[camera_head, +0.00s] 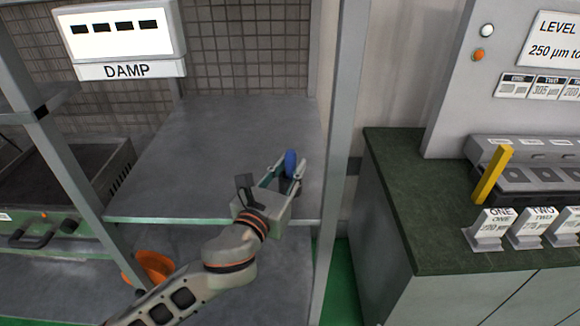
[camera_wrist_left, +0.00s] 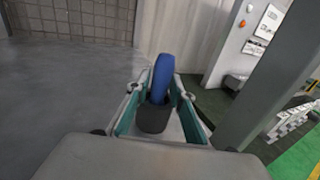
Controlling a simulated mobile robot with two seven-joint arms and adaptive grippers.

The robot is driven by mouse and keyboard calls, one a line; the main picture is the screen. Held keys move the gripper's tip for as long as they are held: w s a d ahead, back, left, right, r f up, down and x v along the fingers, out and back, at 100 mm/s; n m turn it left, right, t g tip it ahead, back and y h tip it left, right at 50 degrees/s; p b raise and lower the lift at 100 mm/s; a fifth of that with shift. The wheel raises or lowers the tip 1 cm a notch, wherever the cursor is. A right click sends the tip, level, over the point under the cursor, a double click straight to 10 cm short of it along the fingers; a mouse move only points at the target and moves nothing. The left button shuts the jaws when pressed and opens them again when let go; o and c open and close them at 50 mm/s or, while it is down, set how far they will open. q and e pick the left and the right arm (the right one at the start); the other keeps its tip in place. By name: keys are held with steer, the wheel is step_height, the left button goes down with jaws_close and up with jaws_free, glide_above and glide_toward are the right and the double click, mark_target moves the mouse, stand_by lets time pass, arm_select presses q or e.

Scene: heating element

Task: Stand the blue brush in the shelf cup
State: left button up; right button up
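The blue brush (camera_head: 290,160) stands roughly upright near the right front of the grey shelf. It also shows in the left wrist view (camera_wrist_left: 162,74), leaning slightly. Its lower end meets a dark grey round piece (camera_wrist_left: 153,118), which looks like the shelf cup; I cannot tell for sure whether it is the cup or part of the brush. My left gripper (camera_head: 284,176) reaches in from the front, its two fingers spread on either side of the dark piece. In the left wrist view (camera_wrist_left: 160,100) a gap shows beside the right finger. My right gripper is not in view.
The grey shelf (camera_head: 200,160) is bare to the left. A metal post (camera_head: 343,130) stands close to the right of my gripper. An orange object (camera_head: 154,266) lies below the shelf. A green-topped counter (camera_head: 400,190) with a yellow bar (camera_head: 492,174) is at right.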

arm_select(q)
steer(key=shift+o, duration=0.2)
steer(key=shift+r, duration=0.2)
steer(key=v, duration=1.2)
steer(key=shift+a+f, duration=0.1)
steer(key=shift+f, duration=0.05)
